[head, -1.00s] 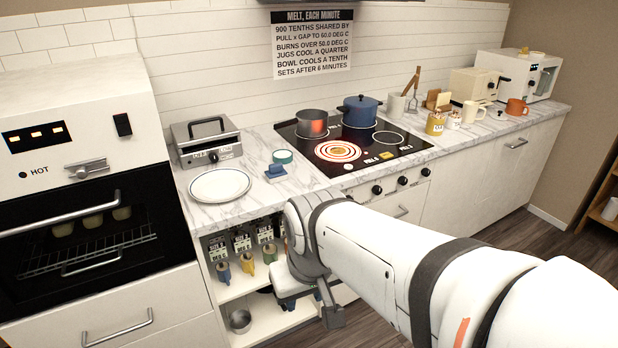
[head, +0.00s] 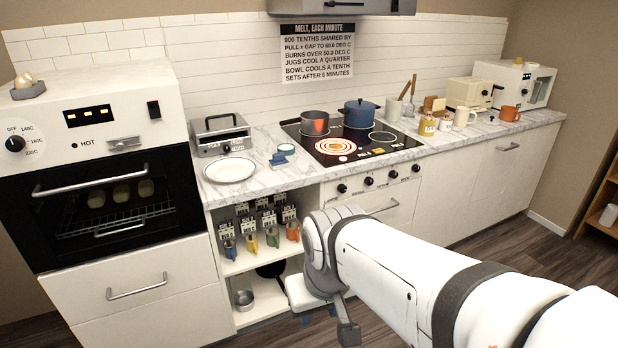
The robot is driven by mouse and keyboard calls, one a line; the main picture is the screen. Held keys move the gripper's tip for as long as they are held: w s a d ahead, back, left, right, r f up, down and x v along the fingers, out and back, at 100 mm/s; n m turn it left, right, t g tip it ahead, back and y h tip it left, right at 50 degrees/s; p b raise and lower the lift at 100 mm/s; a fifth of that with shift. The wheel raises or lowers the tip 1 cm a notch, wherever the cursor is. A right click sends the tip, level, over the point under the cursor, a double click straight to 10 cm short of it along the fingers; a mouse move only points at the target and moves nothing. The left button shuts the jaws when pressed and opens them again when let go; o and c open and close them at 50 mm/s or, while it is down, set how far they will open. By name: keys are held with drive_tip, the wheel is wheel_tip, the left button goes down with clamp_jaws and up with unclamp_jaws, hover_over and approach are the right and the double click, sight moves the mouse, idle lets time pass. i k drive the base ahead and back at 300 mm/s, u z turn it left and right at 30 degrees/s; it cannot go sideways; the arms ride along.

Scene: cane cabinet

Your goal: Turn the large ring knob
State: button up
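A row of several dark knobs is on the white front panel below the hob, among them a left one (head: 342,188) and a right one (head: 415,168). Their labels are too small to read, so I cannot tell which one serves the large ring. The large ring (head: 335,146) on the black hob glows orange-red and white. My gripper (head: 318,316) hangs low in front of the open shelves, below and left of the knobs and apart from them.
A red-grey pot (head: 315,123) and a blue pot (head: 360,113) stand on the hob. A white plate (head: 230,170) lies on the counter at left. Coloured jugs stand on the open shelf (head: 246,262) near my gripper. A drawer handle (head: 383,208) projects below the knobs.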

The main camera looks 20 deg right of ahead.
sight(342, 188)
drive_tip(key=u, duration=0.15)
drive_tip(key=i, duration=0.85)
drive_tip(key=z, duration=0.1)
